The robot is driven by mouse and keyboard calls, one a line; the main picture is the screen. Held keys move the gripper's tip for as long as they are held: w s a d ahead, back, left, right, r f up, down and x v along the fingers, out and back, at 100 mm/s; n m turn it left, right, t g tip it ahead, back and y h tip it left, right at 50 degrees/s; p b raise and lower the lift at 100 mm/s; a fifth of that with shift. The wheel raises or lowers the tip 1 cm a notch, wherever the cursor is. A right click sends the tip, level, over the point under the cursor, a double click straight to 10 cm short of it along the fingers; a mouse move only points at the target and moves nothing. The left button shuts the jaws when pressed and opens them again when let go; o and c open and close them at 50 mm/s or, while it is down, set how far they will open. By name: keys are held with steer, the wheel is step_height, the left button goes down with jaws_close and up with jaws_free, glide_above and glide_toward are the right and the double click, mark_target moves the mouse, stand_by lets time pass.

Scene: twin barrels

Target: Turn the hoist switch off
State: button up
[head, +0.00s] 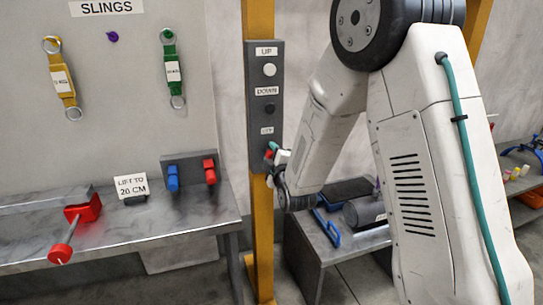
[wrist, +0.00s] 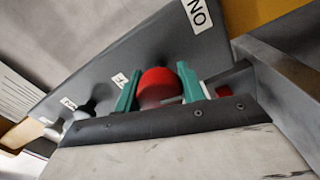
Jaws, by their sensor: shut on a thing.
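The hoist switch is a red knob (wrist: 157,88) low on a dark grey control panel (head: 258,125). My gripper is at the panel's lower end in the head view (head: 275,152). In the wrist view my gripper (wrist: 160,90) has its two teal fingers on either side of the red knob, shut on it. The fingers and arm hide most of the knob in the head view. A label (wrist: 196,14) reading "ON" is beside the knob in the wrist view. Which way the knob is set cannot be told.
Above the knob are a white button (head: 269,70) under "UP" and a dark button (head: 269,108) under "DOWN". The panel hangs on a yellow post (head: 263,225). A grey workbench (head: 130,228) stands left, and a low table (head: 318,245) is behind my arm.

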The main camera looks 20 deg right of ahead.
steer(key=shift+n, duration=0.9)
steer(key=o, duration=1)
steer(key=shift+a, duration=0.1)
steer(key=shift+c, duration=0.2)
steer(key=s, duration=0.7)
steer(key=shift+s, duration=0.35)
steer(key=shift+f, duration=0.1)
